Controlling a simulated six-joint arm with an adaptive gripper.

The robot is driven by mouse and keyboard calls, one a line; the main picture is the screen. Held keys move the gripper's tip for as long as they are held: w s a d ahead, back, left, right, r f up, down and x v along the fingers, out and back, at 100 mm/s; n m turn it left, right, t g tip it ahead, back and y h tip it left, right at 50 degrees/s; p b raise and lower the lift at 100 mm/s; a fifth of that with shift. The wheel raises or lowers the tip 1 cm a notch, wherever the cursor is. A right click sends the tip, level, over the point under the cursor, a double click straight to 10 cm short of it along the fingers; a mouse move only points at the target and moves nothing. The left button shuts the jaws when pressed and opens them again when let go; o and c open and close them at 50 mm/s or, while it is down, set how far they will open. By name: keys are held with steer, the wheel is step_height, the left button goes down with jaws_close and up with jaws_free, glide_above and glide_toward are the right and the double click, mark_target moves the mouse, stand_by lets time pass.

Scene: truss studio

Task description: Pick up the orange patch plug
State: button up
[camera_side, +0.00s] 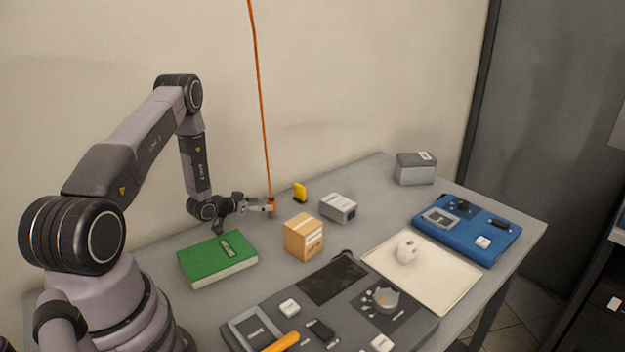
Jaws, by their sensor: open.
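The orange patch plug (271,205) hangs at the lower end of a long orange cable (260,100) that runs up out of the picture. It is near the back of the table, left of centre. My gripper (268,207) reaches in level from the left, with its tip right at the plug. The fingers are open and small in this view. I cannot tell whether the plug is between them or just beside them, or whether they touch it.
A dark tray (255,301), a white board (450,286) and a blue tray (475,255) fill the front and right.

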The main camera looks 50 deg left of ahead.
mark_target(268, 203)
steer(key=x, duration=0.4)
steer(key=shift+w, duration=0.25)
steer(key=shift+c, duration=0.3)
jaws_close()
